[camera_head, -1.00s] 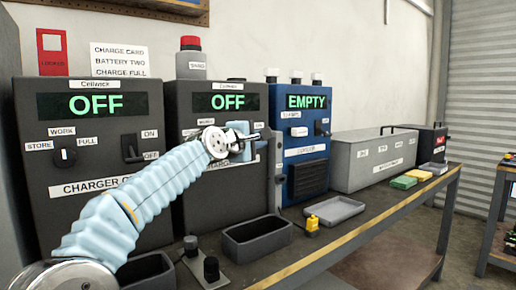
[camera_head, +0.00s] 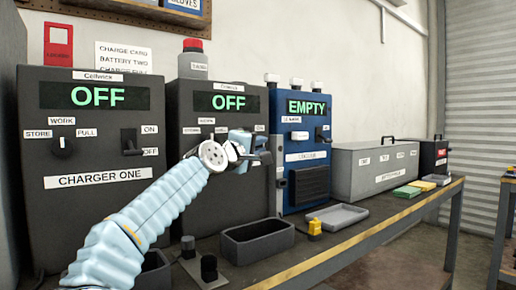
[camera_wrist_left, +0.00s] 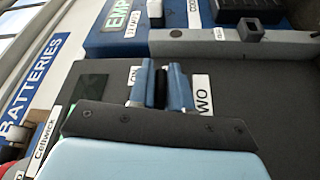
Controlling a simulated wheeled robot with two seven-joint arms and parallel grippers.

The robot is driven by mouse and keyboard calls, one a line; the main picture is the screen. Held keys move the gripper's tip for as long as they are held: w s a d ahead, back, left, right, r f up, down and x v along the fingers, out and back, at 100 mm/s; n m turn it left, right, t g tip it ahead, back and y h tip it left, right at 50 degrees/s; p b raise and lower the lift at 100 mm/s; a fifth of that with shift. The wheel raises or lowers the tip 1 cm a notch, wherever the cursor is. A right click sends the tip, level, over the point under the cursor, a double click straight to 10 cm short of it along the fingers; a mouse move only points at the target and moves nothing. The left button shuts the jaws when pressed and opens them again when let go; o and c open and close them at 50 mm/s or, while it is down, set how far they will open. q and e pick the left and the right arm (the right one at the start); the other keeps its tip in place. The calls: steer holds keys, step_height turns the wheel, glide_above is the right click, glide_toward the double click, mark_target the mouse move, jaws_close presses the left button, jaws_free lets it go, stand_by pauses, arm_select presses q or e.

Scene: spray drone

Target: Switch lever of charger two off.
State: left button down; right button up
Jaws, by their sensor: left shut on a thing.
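Charger two (camera_head: 230,208) is the dark grey cabinet in the middle of the head view, and its display (camera_head: 228,102) reads OFF in green. My left gripper (camera_head: 260,146) is at its front, on the right side below the display. In the left wrist view the blue fingers (camera_wrist_left: 158,84) are shut on a black lever (camera_wrist_left: 160,92), beside a label ending in TWO (camera_wrist_left: 202,94). The gripper hides the lever and part of the labels in the head view. My right gripper is in neither view.
Charger one (camera_head: 97,215) stands at the left, its display also reading OFF. A blue cabinet (camera_head: 305,150) reading EMPTY stands close on the right. Below on the bench are a dark tray (camera_head: 258,240), a grey tray (camera_head: 338,217) and a yellow object (camera_head: 314,228).

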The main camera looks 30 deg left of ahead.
arm_select(q)
steer(key=shift+w+f, duration=0.1)
steer(key=shift+f, duration=0.1)
steer(key=c, duration=1.3)
jaws_free()
steer(key=shift+o, duration=0.6)
steer(key=shift+s+a, duration=0.1)
steer(key=shift+s, duration=0.4)
steer(key=s+f+b, duration=0.1)
steer(key=s+b, duration=0.3)
steer(key=s, duration=0.9)
steer(key=shift+b, duration=0.35)
